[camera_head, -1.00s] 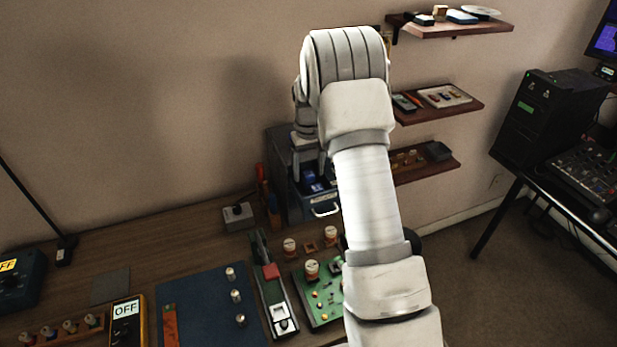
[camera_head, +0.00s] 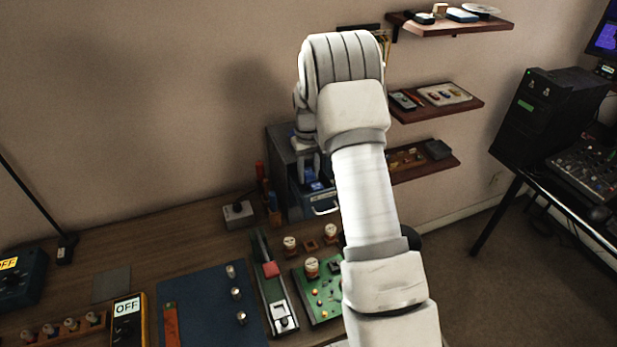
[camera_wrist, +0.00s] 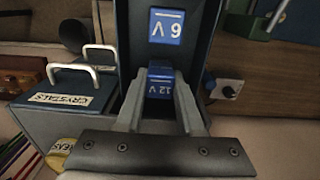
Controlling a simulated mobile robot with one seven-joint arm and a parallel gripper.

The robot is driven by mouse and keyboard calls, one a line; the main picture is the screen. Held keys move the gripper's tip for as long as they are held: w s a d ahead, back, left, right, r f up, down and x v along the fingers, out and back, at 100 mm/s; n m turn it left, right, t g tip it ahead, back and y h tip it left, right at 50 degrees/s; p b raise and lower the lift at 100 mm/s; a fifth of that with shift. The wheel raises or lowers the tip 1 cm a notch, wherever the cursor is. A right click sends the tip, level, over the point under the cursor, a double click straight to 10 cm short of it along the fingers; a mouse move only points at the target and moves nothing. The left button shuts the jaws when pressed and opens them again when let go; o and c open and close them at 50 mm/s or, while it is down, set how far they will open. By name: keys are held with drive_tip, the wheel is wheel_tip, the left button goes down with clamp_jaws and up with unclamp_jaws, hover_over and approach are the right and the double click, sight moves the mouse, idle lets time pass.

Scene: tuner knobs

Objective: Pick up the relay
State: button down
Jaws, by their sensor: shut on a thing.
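Two blue blocks that look like relays show in the wrist view. One, marked 12 V (camera_wrist: 160,84), sits between the fingers of my gripper (camera_wrist: 161,92); the other, marked 6 V (camera_wrist: 166,27), lies just beyond the fingertips in a dark drawer or tray (camera_wrist: 127,40). My gripper is shut on the 12 V relay, with a finger against each side. In the head view my gripper (camera_head: 309,168) is at the cabinet, partly hidden by my arm. Blue blocks (camera_head: 318,186) show under it there, too small to read.
The drawer belongs to a dark cabinet (camera_head: 284,150) against the wall. A drawer front labelled CRYSTALS (camera_wrist: 61,99) with metal handles stands close to the left of my gripper in the wrist view. A grey box with a knob (camera_head: 239,213) and a blue mat (camera_head: 205,305) are on the bench.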

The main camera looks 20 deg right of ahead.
sight(309, 171)
drive_tip(key=shift+r, duration=0.55)
wheel_tip(309, 171, up, 2)
drive_tip(key=shift+r+b, duration=0.25)
drive_tip(key=shift+b, duration=0.2)
drive_tip(key=s+d+r+b, duration=0.1)
drive_tip(key=s+d+r, duration=0.5)
drive_tip(key=d, duration=0.4)
drive_tip(key=shift+r+b, duration=0.4)
drive_tip(key=shift+r, duration=0.3)
drive_tip(key=shift+s, duration=0.1)
